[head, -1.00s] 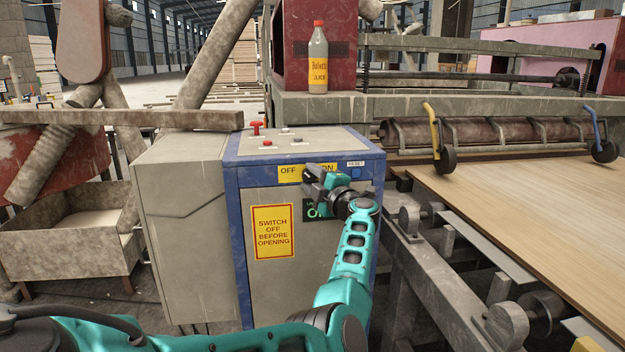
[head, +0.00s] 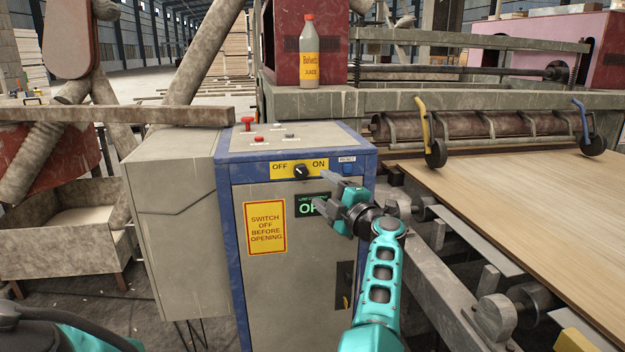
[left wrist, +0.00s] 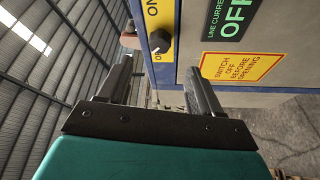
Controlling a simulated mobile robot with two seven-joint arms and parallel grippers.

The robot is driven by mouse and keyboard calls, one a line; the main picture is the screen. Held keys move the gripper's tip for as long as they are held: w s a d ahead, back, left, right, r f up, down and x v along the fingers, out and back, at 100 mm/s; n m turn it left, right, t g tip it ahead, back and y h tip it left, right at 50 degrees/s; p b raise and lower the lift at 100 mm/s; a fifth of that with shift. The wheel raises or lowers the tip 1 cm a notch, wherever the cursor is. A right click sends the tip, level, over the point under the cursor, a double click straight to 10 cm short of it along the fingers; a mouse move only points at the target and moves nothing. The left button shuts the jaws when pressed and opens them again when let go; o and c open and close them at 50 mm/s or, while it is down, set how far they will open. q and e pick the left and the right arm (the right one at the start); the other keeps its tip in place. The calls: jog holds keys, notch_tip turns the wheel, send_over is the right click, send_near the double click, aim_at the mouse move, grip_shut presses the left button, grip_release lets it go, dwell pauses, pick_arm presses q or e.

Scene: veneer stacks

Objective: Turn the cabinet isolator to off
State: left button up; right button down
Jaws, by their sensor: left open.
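The isolator is a black knob (head: 301,171) on a yellow OFF/ON plate (head: 283,170) on the cabinet front (head: 275,270). Its pale mark appears to point to the OFF side. The knob also shows in the left wrist view (left wrist: 160,42), beyond the fingers. A dark display (head: 309,205) has green letters; in the left wrist view it reads LINE CURRENT OFF (left wrist: 233,15). My left gripper (head: 321,189) is open and empty, in front of the cabinet, right of and below the knob, apart from it. It partly hides the display. My right gripper is not in view.
A yellow warning sign (head: 265,227) is below the plate. Red buttons (head: 247,122) stand on the cabinet top. A juice bottle (head: 309,55) stands on the machine ledge behind. A conveyor with a veneer sheet (head: 510,205) lies right of my arm.

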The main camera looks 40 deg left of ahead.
pick_arm(q)
jog(key=v, duration=0.3)
jog(key=shift+d, duration=0.3)
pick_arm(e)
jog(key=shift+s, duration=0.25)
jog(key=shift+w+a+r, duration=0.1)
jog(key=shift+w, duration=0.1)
